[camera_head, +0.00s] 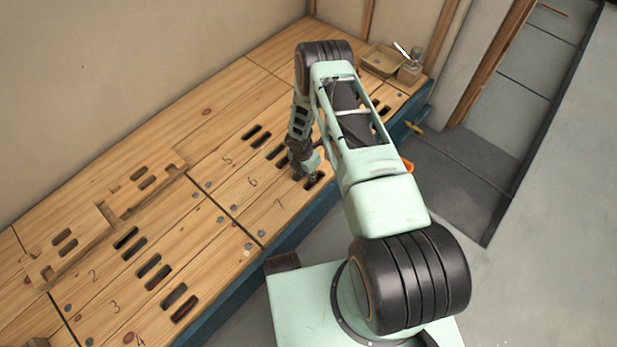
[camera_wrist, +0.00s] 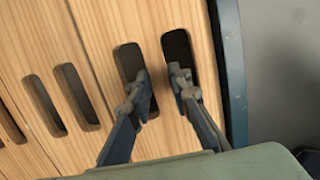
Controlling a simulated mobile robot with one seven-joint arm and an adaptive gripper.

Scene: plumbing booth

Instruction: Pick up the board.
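The board (camera_head: 278,205) is a pale wooden panel marked 7, with paired dark slots, lying flat in the bench top near its front edge. My gripper (camera_head: 309,172) is low over its far end, partly hidden by my arm. In the wrist view my gripper (camera_wrist: 160,82) is open, with one finger at each of two neighbouring slots. A narrow wooden strip of the board (camera_wrist: 160,118) lies between the fingers, with small gaps showing on both sides. How deep the fingertips reach into the slots is hard to tell.
Other numbered slotted boards, such as 6 (camera_head: 237,193) and 3 (camera_head: 120,290), lie alongside. Notched slotted wooden pieces (camera_head: 143,188) sit at the left rear. A tray (camera_head: 382,61) and a bottle (camera_head: 417,54) stand at the far end. The floor (camera_head: 530,260) at the right is clear.

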